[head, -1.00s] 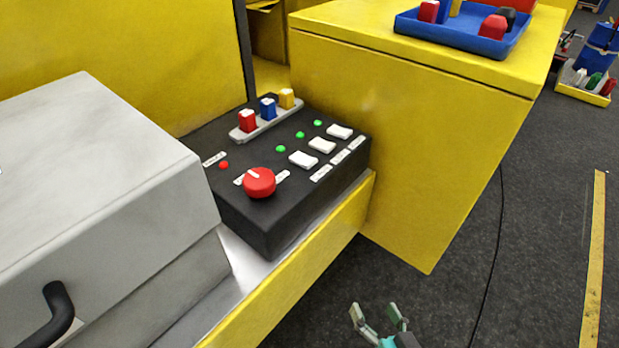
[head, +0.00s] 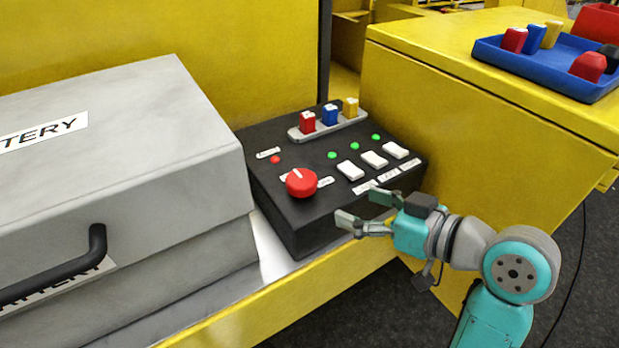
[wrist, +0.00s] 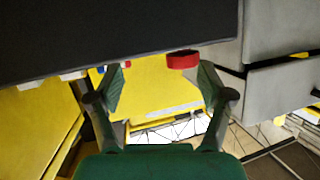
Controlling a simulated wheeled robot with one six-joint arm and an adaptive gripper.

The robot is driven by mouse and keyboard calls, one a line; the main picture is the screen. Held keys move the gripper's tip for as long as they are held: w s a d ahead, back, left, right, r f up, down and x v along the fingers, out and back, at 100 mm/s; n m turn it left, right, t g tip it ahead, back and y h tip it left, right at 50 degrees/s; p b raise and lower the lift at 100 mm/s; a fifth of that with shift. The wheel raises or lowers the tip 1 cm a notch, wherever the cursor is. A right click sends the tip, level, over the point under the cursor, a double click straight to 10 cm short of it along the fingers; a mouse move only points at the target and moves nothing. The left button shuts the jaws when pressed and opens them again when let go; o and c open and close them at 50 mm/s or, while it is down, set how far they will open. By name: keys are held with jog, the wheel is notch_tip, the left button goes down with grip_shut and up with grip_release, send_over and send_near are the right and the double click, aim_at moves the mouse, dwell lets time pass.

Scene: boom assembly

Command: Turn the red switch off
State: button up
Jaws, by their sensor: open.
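The red switch (head: 301,182) is a round red knob with a white mark on its top, on the front left of a black control box (head: 290,225). In the wrist view the red knob (wrist: 183,59) shows at the upper middle, just beyond the right fingertip. My gripper (head: 358,211) is open and empty in the head view, to the right of and in front of the knob, by the box's front edge. It points left towards the knob and is apart from it. In the wrist view its two fingers (wrist: 160,85) are spread wide.
A grey battery case (head: 120,170) with a black handle stands left of the box. White rocker switches (head: 374,160) with green lights and a row of red, blue and yellow plugs (head: 330,117) sit on the box. A blue tray (head: 550,75) lies on the yellow cabinet.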

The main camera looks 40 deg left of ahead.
aim_at(303, 179)
notch_tip(303, 179, up, 6)
jog(key=s+a+f+n+g, duration=0.1)
jog(key=s+n+g, duration=0.1)
jog(key=n, duration=0.1)
jog(key=shift+h, duration=0.3)
jog(key=x, duration=1)
jog(key=shift+w+a+r, duration=0.15)
jog(key=shift+w+a, duration=0.1)
jog(key=shift+a, duration=0.25)
jog(key=c, duration=1.2)
